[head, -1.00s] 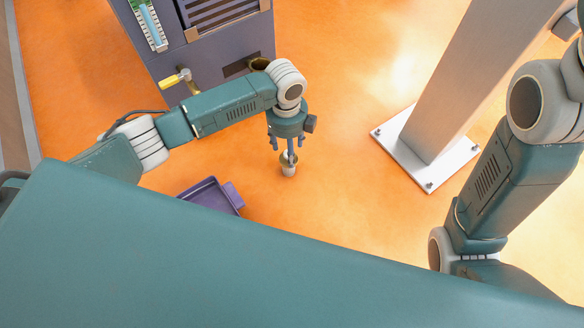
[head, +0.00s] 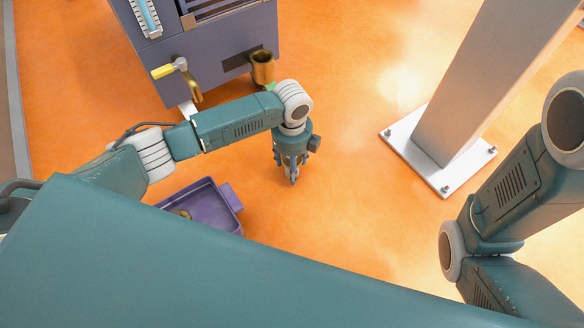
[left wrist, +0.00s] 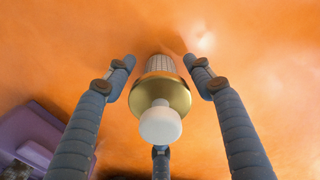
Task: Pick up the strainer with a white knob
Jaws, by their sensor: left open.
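The strainer (left wrist: 160,95) shows in the left wrist view, with a white knob (left wrist: 160,124), a brass collar and a pale mesh body pointing away from the camera. It stands out against the orange floor. My left gripper (head: 291,178) points down over the floor in the head view, where it hides the strainer. In the left wrist view its fingers (left wrist: 160,68) are spread on both sides of the strainer, with a third finger below the knob. I see gaps between the side fingers and the strainer. My right arm shows at the right of the head view, but its gripper is out of view.
A purple tray (head: 228,210) with a small brass item (head: 184,213) in it lies left of my left gripper. A grey-purple machine (head: 215,55) with a brass cup (head: 262,68) and a yellow-handled valve (head: 168,70) stands behind. A metal column (head: 480,80) is at right.

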